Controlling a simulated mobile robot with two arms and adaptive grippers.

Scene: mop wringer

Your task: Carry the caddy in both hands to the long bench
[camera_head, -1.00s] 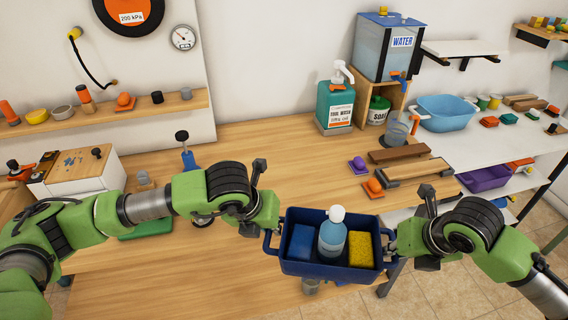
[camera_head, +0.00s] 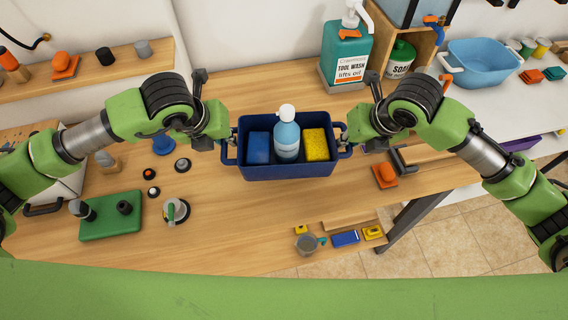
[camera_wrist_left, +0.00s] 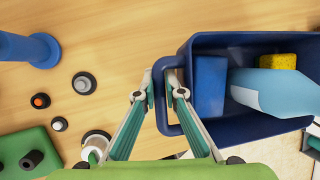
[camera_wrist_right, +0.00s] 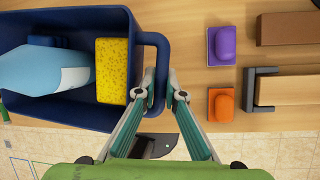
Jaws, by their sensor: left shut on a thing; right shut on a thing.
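The dark blue caddy (camera_head: 287,172) hangs level between my two grippers in the head view, over the wooden bench (camera_head: 225,235). It holds a blue block (camera_head: 258,148), a light blue bottle with a white cap (camera_head: 287,138) and a yellow sponge (camera_head: 316,145). My left gripper (camera_head: 226,139) is shut on the caddy's left handle (camera_wrist_left: 161,98). My right gripper (camera_head: 343,136) is shut on its right handle (camera_wrist_right: 160,68). In both wrist views the handle runs between the fingers. The gap between caddy and bench top is hard to judge.
Behind stand a tool wash bottle (camera_head: 346,55) and a soap tub (camera_head: 400,60). A blue basin (camera_head: 482,62) sits on a white table at right. An orange block (camera_head: 385,175) lies near my right gripper. A green board (camera_head: 110,215) and several small knobs lie at left.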

